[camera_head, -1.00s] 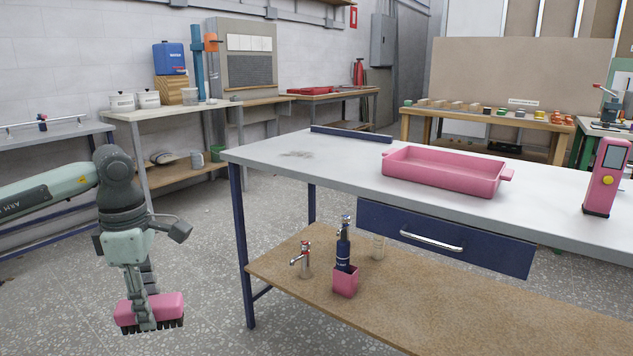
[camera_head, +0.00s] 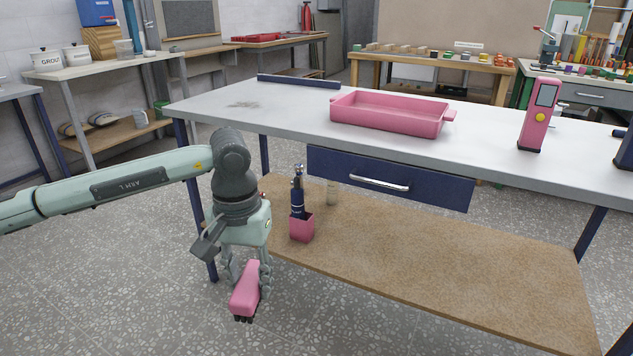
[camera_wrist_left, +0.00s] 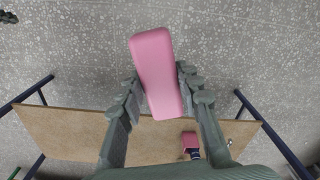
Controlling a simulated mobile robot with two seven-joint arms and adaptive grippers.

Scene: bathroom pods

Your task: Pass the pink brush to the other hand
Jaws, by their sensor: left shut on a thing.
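The pink brush (camera_head: 245,289) has a pink block body with dark bristles facing down. My left gripper (camera_head: 250,278) is shut on it and holds it in the air in front of the workbench's left end. In the left wrist view the pink brush (camera_wrist_left: 157,72) sits between the two fingers of the left gripper (camera_wrist_left: 160,92), its long body reaching out past the fingertips. My right gripper is not in view.
The workbench (camera_head: 280,110) carries a pink tray (camera_head: 385,122) and a pink handheld device (camera_head: 538,115). Its lower shelf (camera_head: 400,270) holds a pink cup (camera_head: 302,228) with a dark blue bottle. Open speckled floor lies in front.

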